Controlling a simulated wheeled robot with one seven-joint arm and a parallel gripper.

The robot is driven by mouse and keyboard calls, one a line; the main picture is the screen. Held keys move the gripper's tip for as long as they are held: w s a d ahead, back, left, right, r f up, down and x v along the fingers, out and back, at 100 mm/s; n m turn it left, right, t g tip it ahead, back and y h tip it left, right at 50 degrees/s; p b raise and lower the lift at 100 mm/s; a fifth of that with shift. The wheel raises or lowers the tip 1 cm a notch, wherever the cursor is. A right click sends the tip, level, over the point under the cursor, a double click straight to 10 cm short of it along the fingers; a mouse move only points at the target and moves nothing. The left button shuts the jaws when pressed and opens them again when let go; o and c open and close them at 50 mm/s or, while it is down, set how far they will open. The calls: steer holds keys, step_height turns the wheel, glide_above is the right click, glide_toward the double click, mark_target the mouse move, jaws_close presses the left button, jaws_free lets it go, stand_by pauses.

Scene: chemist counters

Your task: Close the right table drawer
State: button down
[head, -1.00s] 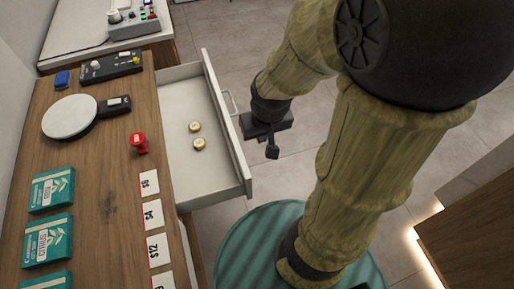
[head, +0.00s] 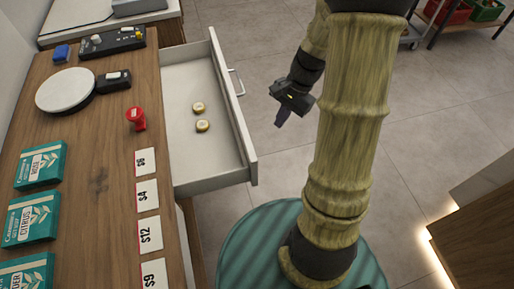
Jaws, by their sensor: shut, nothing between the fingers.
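The open drawer (head: 203,182) sticks out from the right side of the wooden table (head: 95,190). It is white, with a bar handle (head: 237,82) on its outer front, and two small round gold-rimmed items (head: 200,115) lie inside. My gripper (head: 282,118) is to the right of the drawer front, apart from it, pointing down over the floor. Its fingers are together and hold nothing.
On the table are a round white scale (head: 66,90), a red stamp-like object (head: 136,118), teal boxes (head: 32,217) and price cards (head: 147,194). A lit wooden counter (head: 480,235) stands at lower right. Open tiled floor lies beyond the drawer.

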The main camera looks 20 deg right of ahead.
steer(key=w+d+f+m+t+y+b, duration=0.1)
steer(key=w+d+f+m+y+b, duration=0.3)
steer(key=f+m, duration=0.3)
step_height(320, 180, down, 2)
steer(key=shift+w+d+f+y+b, duration=0.25)
steer(key=shift+w+d+y, duration=0.25)
steer(key=shift+w+d, duration=0.3)
steer(key=shift+a, duration=0.1)
steer(key=a+r+b+x, duration=0.1)
steer(key=a+r+x, duration=0.1)
steer(key=x, duration=1)
steer(key=shift+a+f, duration=0.25)
steer(key=shift+a, duration=0.05)
